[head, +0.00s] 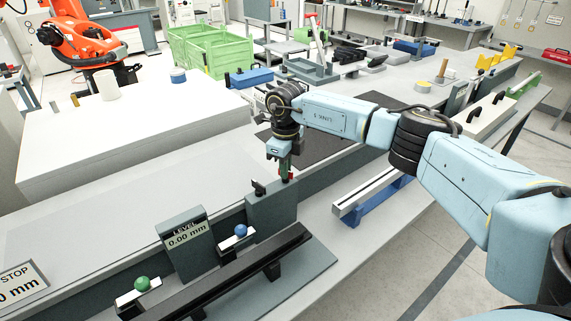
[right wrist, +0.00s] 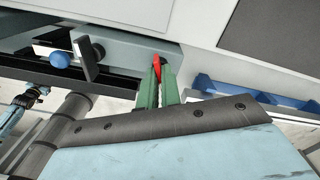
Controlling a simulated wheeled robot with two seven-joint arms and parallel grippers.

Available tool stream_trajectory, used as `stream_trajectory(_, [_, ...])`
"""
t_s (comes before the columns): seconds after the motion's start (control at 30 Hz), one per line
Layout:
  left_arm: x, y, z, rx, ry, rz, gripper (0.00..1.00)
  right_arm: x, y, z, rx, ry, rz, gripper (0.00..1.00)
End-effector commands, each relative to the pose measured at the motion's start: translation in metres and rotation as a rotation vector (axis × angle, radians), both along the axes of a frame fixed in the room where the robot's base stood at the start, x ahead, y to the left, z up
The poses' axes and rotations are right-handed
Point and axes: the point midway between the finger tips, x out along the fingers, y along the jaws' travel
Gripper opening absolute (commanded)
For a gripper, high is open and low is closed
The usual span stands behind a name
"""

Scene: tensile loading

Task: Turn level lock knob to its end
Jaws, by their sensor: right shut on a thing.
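My right gripper (head: 288,170) points down at the right end of the grey block (head: 271,210) beside the level display. Its green fingers (right wrist: 160,88) are shut on a small red knob (right wrist: 157,66), which I take to be the level lock knob. The fingers hide most of it, so its angle cannot be told. The level display (head: 186,238) reads 0.00 mm. A black paddle-shaped handle (head: 258,187) stands on the same block, left of the gripper, and shows in the right wrist view (right wrist: 89,55). My left gripper is out of view.
A blue ball knob (head: 240,231) and a green ball knob (head: 142,284) sit on sliders near the dark rail (head: 235,272). A STOP sign panel (head: 20,287) is at the left. A pale bar on blue supports (head: 372,190) lies right of the gripper.

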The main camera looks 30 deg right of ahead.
Motion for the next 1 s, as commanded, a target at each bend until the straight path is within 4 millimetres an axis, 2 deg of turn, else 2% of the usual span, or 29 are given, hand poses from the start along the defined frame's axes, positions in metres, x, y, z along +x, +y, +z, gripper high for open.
stream_trajectory(0.2, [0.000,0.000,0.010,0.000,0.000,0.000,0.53,0.000,0.000,0.002,-0.001,0.000,-0.189,0.00])
stream_trajectory(0.5, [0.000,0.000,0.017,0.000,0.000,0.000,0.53,0.001,0.000,0.002,0.000,-0.002,-0.381,0.00])
stream_trajectory(1.0, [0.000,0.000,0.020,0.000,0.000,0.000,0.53,0.001,0.000,0.001,0.000,-0.002,-0.480,0.00])
